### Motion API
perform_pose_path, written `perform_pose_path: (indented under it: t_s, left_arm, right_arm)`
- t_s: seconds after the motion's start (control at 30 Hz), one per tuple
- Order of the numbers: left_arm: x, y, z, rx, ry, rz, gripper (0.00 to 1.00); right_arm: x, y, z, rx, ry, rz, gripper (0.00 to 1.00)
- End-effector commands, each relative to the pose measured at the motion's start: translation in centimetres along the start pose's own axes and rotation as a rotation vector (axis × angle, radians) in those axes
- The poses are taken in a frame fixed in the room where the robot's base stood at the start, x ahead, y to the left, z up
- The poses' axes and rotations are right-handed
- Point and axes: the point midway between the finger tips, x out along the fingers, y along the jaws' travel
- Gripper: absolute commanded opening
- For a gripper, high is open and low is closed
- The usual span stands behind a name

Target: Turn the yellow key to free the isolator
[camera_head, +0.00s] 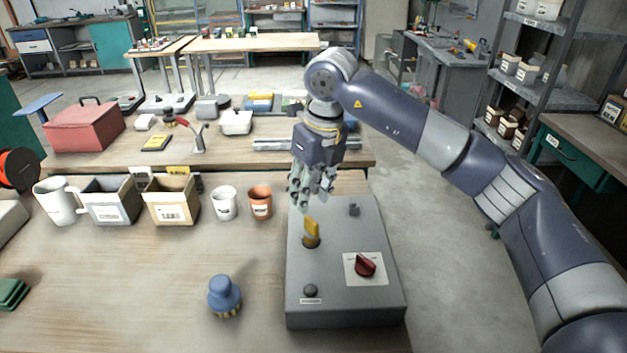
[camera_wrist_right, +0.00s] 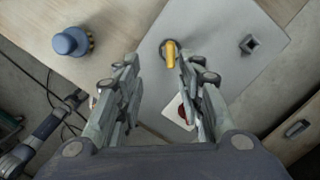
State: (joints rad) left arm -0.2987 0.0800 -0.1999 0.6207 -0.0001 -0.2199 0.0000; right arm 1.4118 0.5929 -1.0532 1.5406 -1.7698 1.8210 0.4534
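The yellow key (camera_head: 312,229) stands upright in a round collar on the grey control box (camera_head: 334,290). It also shows in the right wrist view (camera_wrist_right: 171,54), just beyond my fingertips and nearer the right-hand finger. The red isolator knob (camera_head: 366,265) sits on a white plate to the key's right; in the right wrist view a finger partly hides it. My right gripper (camera_head: 312,192) hangs above and slightly behind the key, pointing down. Its fingers (camera_wrist_right: 158,62) are apart with nothing held between them. My left gripper is in neither view.
A blue-topped brush (camera_head: 225,295) stands left of the box. A black button (camera_head: 310,291) and a small dark square fitting (camera_head: 354,209) are on the box top. Mugs and bins, including an orange cup (camera_head: 260,202), line the bench behind. Bench space left of the brush is mostly clear.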

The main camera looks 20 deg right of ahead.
Motion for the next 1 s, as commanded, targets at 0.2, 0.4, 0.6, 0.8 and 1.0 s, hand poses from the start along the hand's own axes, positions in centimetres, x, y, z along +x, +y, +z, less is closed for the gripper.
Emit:
perform_pose_path:
  t_s: [0.2,0.4,0.6,0.8,1.0]
  left_arm:
    - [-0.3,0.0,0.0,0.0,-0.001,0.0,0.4]
    - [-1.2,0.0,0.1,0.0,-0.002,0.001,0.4]
    - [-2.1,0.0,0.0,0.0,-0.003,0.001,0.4]
    - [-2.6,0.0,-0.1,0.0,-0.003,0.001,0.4]
    - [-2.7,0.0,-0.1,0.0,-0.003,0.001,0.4]
  right_arm:
    - [0.1,-1.4,-0.4,0.021,0.022,-0.048,0.35]
    - [3.3,-1.4,-0.5,0.02,0.025,-0.045,0.35]
    - [6.9,-1.6,-0.6,0.018,0.024,-0.044,0.35]
    - [9.3,-1.6,-0.6,0.018,0.021,-0.043,0.35]
    - [10.2,-1.7,-0.6,0.017,0.019,-0.044,0.35]
